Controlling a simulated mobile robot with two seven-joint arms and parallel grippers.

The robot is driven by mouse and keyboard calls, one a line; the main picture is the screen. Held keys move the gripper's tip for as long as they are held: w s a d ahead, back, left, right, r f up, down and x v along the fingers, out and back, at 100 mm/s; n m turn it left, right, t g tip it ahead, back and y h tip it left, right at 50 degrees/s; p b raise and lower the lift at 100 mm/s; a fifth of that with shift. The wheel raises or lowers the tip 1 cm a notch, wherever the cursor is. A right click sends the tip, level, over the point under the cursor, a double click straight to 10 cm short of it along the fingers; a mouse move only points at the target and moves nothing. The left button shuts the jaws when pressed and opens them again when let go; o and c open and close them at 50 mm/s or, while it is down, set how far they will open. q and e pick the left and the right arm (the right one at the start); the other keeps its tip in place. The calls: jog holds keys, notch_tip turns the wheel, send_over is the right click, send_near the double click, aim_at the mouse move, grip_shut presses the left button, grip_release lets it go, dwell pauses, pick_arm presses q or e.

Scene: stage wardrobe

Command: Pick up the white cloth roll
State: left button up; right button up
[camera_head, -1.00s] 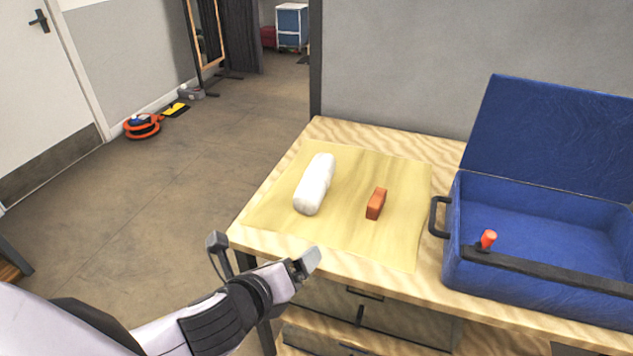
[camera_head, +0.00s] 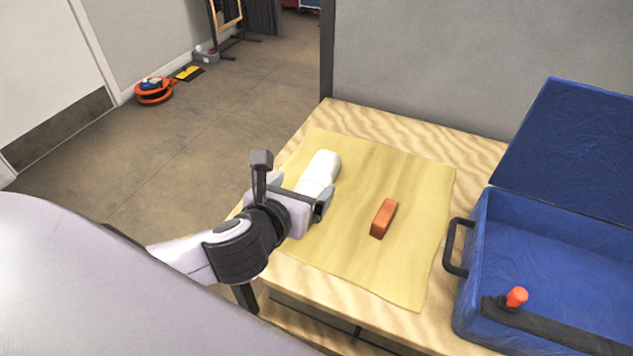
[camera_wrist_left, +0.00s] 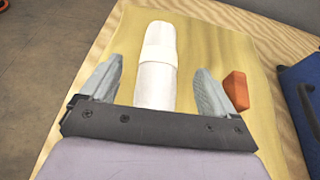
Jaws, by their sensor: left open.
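The white cloth roll (camera_head: 321,170) lies on a yellow cloth (camera_head: 395,262) on the wooden table. My left gripper (camera_head: 312,194) is at the near end of the roll and hides that end in the head view. In the left wrist view the roll (camera_wrist_left: 158,72) runs lengthwise between the two open fingers (camera_wrist_left: 157,85), with a gap on each side. The fingers do not close on it. My right gripper is in neither view.
An orange-brown block (camera_head: 384,217) lies on the yellow cloth to the right of the roll. An open blue case (camera_head: 466,290) with a black handle stands at the table's right. A grey wall (camera_head: 480,60) rises behind the table.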

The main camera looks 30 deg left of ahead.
aim_at(315, 176)
pick_arm(q)
jog(key=x, duration=0.5)
jog(key=shift+s+d+f, duration=0.1)
jog(key=c, duration=1.1)
